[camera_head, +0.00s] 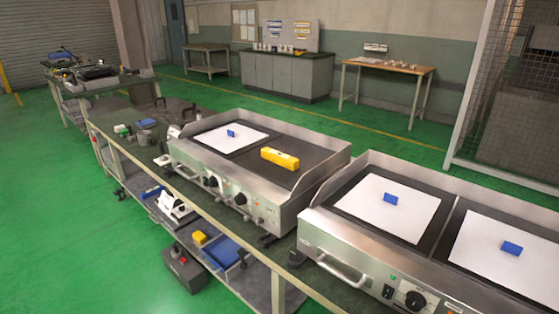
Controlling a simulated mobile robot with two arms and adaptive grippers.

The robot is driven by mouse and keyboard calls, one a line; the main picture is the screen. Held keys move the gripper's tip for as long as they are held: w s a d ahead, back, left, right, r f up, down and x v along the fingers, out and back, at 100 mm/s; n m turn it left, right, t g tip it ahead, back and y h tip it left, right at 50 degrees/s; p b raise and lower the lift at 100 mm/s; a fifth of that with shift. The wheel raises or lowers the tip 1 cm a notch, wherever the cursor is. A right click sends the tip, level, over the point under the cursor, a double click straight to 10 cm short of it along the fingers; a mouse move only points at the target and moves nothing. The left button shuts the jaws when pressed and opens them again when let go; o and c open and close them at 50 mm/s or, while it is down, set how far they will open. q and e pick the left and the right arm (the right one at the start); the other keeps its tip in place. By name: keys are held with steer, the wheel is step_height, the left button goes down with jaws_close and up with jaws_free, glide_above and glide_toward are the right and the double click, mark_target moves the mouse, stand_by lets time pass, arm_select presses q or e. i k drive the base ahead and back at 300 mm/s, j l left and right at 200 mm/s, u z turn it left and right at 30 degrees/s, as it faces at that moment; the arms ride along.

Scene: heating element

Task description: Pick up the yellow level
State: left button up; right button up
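The yellow level (280,158) is a short yellow bar. It lies on the dark right-hand plate of the left griddle (225,200), close to its middle, with nothing touching it from above. Beside it, on the left plate of the same griddle, lies a white sheet (224,139) with a small blue block (231,133) on it. Neither of my grippers shows in the head view, so I cannot see whether they are open or shut.
A second steel griddle (370,275) stands at the right, with white sheets and blue blocks (391,199) on its plates. Raised steel walls edge both griddles. The workbench's lower shelf (250,283) holds bins and tools. The green floor (60,220) at the left is clear.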

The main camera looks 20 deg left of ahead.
mark_target(292, 163)
steer(key=i+j+z, duration=0.1)
steer(key=z, duration=0.35)
steer(key=j+z, duration=0.7)
steer(key=j, duration=0.5)
steer(key=j+z, duration=0.2)
steer(key=j, duration=0.5)
steer(key=k+j+z, duration=0.1)
steer(key=j+z, duration=0.15)
steer(key=j, duration=0.5)
